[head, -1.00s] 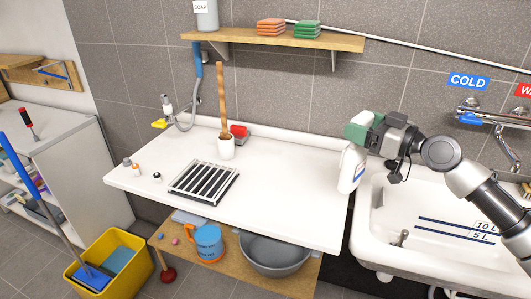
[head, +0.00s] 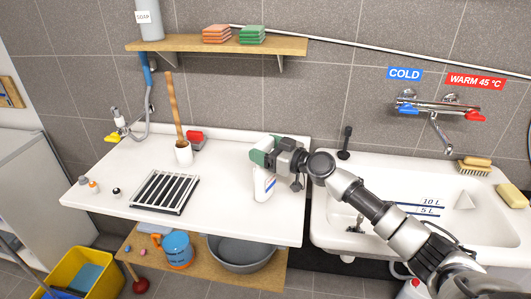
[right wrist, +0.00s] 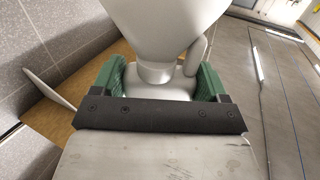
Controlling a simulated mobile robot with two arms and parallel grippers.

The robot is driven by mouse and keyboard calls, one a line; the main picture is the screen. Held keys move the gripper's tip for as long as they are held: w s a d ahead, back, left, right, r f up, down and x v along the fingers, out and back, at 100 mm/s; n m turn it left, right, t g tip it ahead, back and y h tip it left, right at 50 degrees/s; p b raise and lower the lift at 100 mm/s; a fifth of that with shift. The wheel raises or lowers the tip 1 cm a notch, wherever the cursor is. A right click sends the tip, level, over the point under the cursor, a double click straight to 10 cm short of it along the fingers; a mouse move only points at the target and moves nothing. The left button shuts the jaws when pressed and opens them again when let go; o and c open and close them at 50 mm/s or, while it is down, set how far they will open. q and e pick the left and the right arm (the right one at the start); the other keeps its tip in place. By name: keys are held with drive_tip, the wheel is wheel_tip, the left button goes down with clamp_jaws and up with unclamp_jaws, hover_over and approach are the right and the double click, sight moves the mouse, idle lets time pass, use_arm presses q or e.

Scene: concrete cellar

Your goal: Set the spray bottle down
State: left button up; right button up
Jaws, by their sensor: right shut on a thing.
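The spray bottle (head: 264,186) is white with a blue-marked label. In the head view it is upright at the right part of the white worktop (head: 225,215), left of the sink. I cannot tell if its base touches the worktop. My right gripper (head: 262,153), with green fingers, is shut on its upper part and hides the top. In the right wrist view the bottle's pale neck (right wrist: 155,72) is between the green fingers (right wrist: 155,85). My left gripper is not in view.
The sink (head: 470,225) lies to the right. A shelf (head: 205,44) hangs above. The worktop's front middle is clear.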

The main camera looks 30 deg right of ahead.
drive_tip(key=shift+f, duration=0.8)
drive_tip(key=shift+f+b, duration=0.2)
drive_tip(key=shift+b, duration=0.15)
drive_tip(key=o, duration=1.4)
